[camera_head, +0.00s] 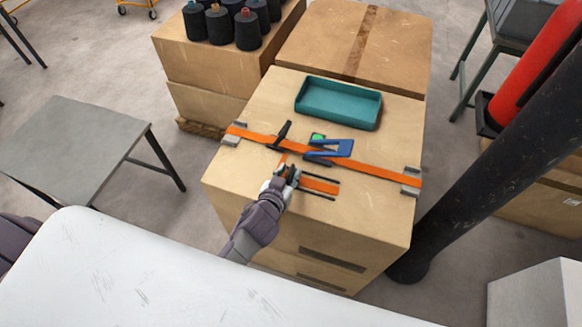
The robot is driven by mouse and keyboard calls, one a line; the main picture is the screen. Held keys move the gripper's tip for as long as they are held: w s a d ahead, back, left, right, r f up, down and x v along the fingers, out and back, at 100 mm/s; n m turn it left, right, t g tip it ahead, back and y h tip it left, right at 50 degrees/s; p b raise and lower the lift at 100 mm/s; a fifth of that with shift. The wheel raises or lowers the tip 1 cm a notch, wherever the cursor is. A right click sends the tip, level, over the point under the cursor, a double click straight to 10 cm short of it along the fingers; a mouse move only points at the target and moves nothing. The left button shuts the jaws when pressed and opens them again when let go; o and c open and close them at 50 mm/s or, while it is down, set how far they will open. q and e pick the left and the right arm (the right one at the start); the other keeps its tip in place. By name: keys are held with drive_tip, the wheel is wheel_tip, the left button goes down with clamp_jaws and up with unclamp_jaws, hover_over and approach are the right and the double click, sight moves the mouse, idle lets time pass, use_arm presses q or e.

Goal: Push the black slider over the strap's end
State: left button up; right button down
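An orange strap (365,169) runs across the top of the cardboard box (381,214). A blue buckle-like piece (334,149) with a green spot sits on it near the middle. A black piece (282,136) lies across the strap left of the blue piece. A short orange strap end (319,186) lies nearer to me, between two thin black bars. My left gripper (288,173) is low over the box top, at the left end of these bars. It hides what lies under its fingertips. I cannot tell whether its fingers are open, or which dark part is the slider. My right gripper is out of view.
A teal tray (338,117) stands behind the strap. Grey metal brackets (411,180) sit at the strap's sides. Black spools (220,25) stand on a box at the back. A black post (490,150) leans close on the right. A grey table (70,148) stands left.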

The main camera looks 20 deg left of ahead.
use_arm(q)
drive_tip(key=shift+x, duration=1.05)
clamp_jaws()
